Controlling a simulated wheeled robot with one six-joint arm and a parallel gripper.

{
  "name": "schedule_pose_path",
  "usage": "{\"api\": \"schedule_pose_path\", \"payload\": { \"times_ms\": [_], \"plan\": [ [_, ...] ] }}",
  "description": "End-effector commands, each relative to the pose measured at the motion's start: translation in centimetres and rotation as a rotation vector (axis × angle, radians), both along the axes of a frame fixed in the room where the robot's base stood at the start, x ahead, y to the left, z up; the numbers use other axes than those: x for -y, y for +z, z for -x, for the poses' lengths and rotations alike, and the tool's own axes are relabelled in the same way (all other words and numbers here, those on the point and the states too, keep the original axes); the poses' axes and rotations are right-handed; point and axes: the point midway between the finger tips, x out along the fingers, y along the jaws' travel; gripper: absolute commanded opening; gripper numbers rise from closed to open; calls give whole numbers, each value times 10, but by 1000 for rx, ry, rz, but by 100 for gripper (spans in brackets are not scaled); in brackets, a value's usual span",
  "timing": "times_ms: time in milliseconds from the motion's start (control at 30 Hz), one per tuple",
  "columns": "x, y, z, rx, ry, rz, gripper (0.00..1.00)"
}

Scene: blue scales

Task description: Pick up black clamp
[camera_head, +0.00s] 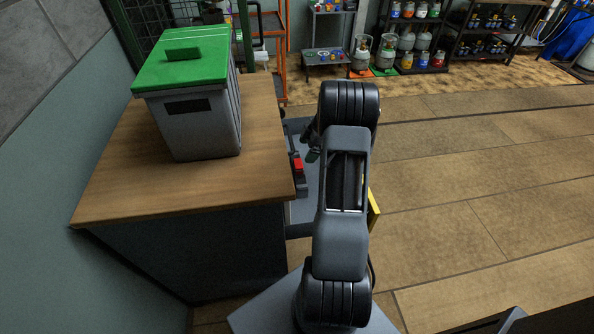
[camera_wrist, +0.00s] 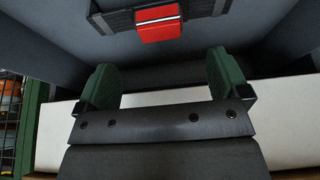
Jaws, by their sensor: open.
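The black clamp (camera_head: 299,176), with a bright red block on it, lies beside the wooden-topped cabinet, in what looks like a grey open drawer (camera_head: 302,209). In the wrist view the clamp (camera_wrist: 118,19) shows at the top edge as a black bar with the red block in the middle; its upper part is cut off. My gripper (camera_wrist: 163,78) has its two green-padded fingers wide apart with nothing between them. The clamp is beyond the fingertips, not touching them. In the head view my arm hides most of the gripper and part of the drawer.
A grey bin with a green lid (camera_head: 190,62) stands on the wooden cabinet top (camera_head: 120,190) at left. A yellow piece (camera_head: 374,213) shows beside my arm. Grey drawer walls surround the clamp. Shelves with gas cylinders (camera_head: 388,50) stand far back. The floor at right is clear.

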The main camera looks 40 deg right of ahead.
Motion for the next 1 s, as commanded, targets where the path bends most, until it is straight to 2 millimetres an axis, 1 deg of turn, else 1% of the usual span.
{"api": "schedule_pose_path", "payload": {
  "times_ms": [33, 133, 233, 433, 533, 800, 900, 1000],
  "plan": [
    [-3, -8, -1, -1, -1, -1, 94],
    [-7, -19, -3, 0, -1, 0, 94],
    [-10, -25, -5, -1, 0, 0, 94],
    [-13, -31, -6, 0, 1, 1, 94],
    [-16, -38, -8, -2, 3, -1, 94],
    [-28, -71, -14, -3, 4, 0, 94],
    [-30, -76, -15, -1, 4, 1, 94],
    [-30, -76, -15, -1, 2, 1, 94]
  ]
}}
